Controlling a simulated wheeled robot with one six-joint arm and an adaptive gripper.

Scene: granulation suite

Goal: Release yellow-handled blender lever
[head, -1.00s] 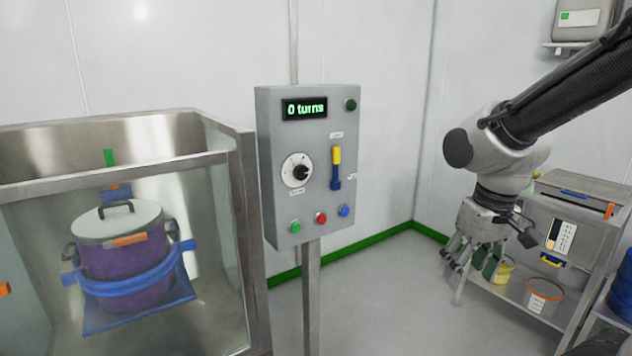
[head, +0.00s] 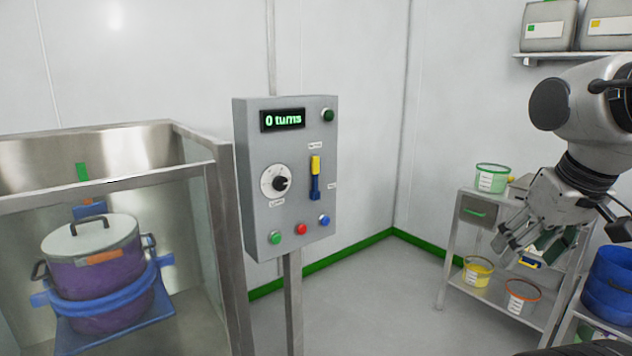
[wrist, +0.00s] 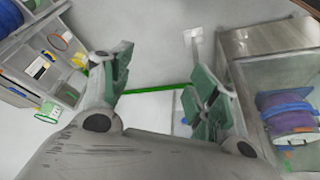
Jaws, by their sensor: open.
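The yellow-handled lever (head: 315,166) is on the front of a grey control box (head: 287,215) on a post. Its yellow handle is up, above a blue lower part. My gripper (head: 523,243) is at the right of the head view, well apart from the box and in front of a steel shelf unit. In the wrist view my gripper (wrist: 161,100) is open, with green-padded fingers wide apart and nothing between them. The lever cannot be made out in the wrist view.
The box carries a "0 turns" display (head: 282,119), a dial (head: 274,183) and several buttons. Left is a glass-fronted steel enclosure (head: 232,270) with a lidded purple drum (head: 97,270) held by a blue strap. The shelf unit (head: 449,250) holds tubs. Floor between box and shelves is clear.

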